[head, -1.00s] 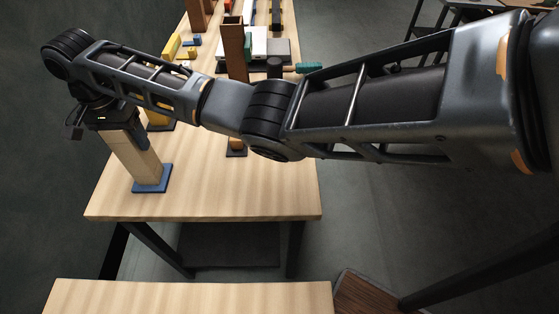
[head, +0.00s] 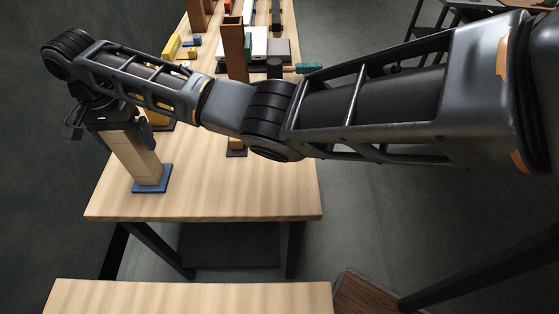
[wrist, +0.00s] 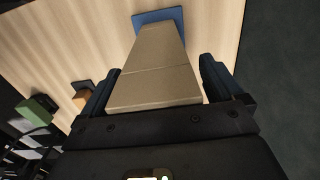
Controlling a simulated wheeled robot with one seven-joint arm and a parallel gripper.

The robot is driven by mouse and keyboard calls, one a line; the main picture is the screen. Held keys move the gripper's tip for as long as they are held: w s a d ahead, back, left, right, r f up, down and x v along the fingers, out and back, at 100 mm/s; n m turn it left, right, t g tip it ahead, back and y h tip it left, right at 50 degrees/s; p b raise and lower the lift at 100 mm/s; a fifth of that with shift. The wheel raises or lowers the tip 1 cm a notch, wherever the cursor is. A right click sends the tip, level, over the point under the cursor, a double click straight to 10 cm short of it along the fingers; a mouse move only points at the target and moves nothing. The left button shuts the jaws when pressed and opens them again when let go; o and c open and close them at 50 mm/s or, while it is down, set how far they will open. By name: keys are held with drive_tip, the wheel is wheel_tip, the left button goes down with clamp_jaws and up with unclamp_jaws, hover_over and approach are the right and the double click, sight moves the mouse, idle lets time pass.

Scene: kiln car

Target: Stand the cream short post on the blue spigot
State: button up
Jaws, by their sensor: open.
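The cream short post (head: 134,157) stands upright on the blue spigot, whose blue square base (head: 151,187) shows below it near the table's front left. In the wrist view the post (wrist: 155,80) rises from the blue base (wrist: 158,15), with a seam across it. The spigot's peg is hidden inside the post. My gripper (head: 112,128) is at the top of the post. In the wrist view its two fingers (wrist: 155,92) are spread on either side of the post, with gaps to both faces.
A brown post (head: 234,48) stands behind my forearm on another base. Yellow blocks (head: 171,46), a white and grey block (head: 262,50) and a teal-handled tool (head: 308,67) lie farther back. The table's front right (head: 260,195) is clear.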

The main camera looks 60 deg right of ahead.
drive_tip(key=shift+r+p, duration=0.3)
drive_tip(key=shift+r, duration=3.65)
drive_tip(key=shift+r, duration=0.15)
wheel_tip(320, 180, up, 8)
drive_tip(key=shift+f, duration=0.2)
